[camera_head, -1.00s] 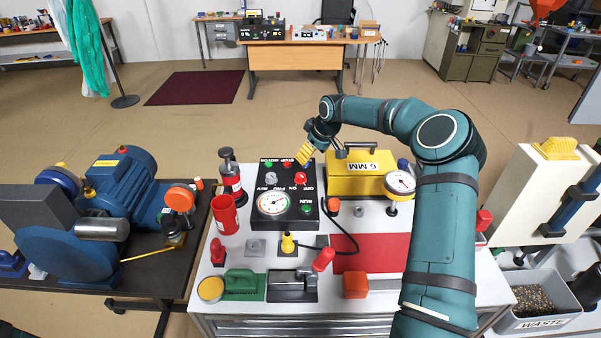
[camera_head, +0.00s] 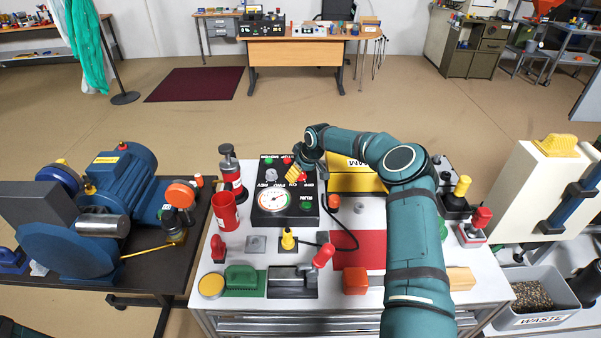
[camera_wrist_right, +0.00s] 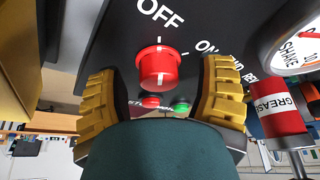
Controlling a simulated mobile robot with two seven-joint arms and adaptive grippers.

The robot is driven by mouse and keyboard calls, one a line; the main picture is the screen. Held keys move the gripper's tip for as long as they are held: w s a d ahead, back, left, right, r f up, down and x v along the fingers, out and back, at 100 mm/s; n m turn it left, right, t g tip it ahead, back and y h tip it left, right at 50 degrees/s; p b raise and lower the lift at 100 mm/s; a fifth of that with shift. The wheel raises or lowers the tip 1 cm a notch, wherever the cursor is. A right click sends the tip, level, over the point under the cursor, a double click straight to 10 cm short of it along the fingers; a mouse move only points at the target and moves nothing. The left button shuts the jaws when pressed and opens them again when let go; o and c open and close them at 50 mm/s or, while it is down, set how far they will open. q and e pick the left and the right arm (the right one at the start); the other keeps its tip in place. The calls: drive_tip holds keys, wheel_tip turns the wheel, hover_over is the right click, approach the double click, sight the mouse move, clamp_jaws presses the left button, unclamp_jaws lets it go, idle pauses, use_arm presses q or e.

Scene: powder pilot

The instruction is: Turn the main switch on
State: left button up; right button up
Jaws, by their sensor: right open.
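The black control box (camera_head: 285,218) stands on the white bench, with a round white dial (camera_head: 274,202), a grey knob and green and red buttons. Its red main switch knob (camera_wrist_right: 158,68) shows in the right wrist view, under the OFF label, with ON to its right. The white line on the knob points toward OFF. My right gripper (camera_head: 292,172) is at the box's upper right corner and partly covers the knob in the head view. Its yellow ribbed fingers (camera_wrist_right: 162,92) are open, one on each side of the knob, with visible gaps. My left gripper is not in view.
A yellow case (camera_head: 355,182) stands just right of the box, partly behind my right arm. A red cup (camera_head: 224,213) and a grease gun (camera_head: 231,172) stand left. A black cable (camera_head: 345,238) runs along the box's right side. A blue motor (camera_head: 122,180) sits on the left table.

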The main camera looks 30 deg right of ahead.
clamp_jaws()
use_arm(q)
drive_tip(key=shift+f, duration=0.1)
use_arm(e)
drive_tip(key=shift+m+h+b, duration=0.3)
drive_tip(key=shift+m+b, duration=0.3)
drive_tip(key=shift+b, duration=0.1)
drive_tip(key=m+h+b, duration=0.2)
drive_tip(key=m+b, duration=0.4)
drive_tip(key=shift+f, duration=0.1)
drive_tip(key=m+h+b, duration=0.1)
drive_tip(key=m+b, duration=0.1)
drive_tip(key=m, duration=0.1)
drive_tip(key=shift+g, duration=0.4)
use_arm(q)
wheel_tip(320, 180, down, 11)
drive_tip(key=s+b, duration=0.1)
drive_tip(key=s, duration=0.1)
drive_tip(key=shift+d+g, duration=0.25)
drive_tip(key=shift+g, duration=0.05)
use_arm(e)
drive_tip(key=shift+m+g+h, duration=0.5)
drive_tip(key=shift+m+h, duration=0.1)
drive_tip(key=shift+m, duration=1.3)
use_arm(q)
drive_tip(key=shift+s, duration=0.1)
use_arm(e)
drive_tip(key=shift+s, duration=0.1)
